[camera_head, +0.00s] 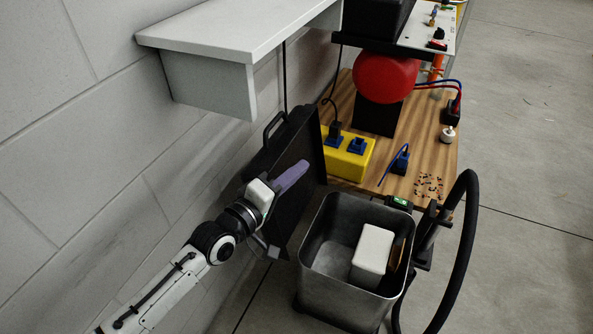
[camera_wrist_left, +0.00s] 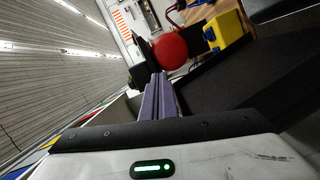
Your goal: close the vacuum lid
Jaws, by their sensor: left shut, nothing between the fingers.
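The vacuum lid (camera_head: 302,140) is a dark, flat panel with a handle (camera_head: 273,129) on its upper left edge. It stands swung up, open, on the left side of the grey metal vacuum bin (camera_head: 323,216). The bin is open on top, and a white block (camera_head: 373,250) shows inside it. My left gripper (camera_head: 306,166) has purple fingers that are shut and empty. It lies in front of the lid's inner face in the head view; I cannot tell whether it touches. The fingers also show in the left wrist view (camera_wrist_left: 158,92), beside a dark panel. My right gripper is not in view.
A wooden bench (camera_head: 420,155) behind the bin carries a yellow box (camera_head: 345,157), a red round object (camera_head: 386,78) and plugs. A grey shelf (camera_head: 240,35) juts from the wall above the lid. A black hose (camera_head: 468,250) loops right of the bin. Floor farther right is clear.

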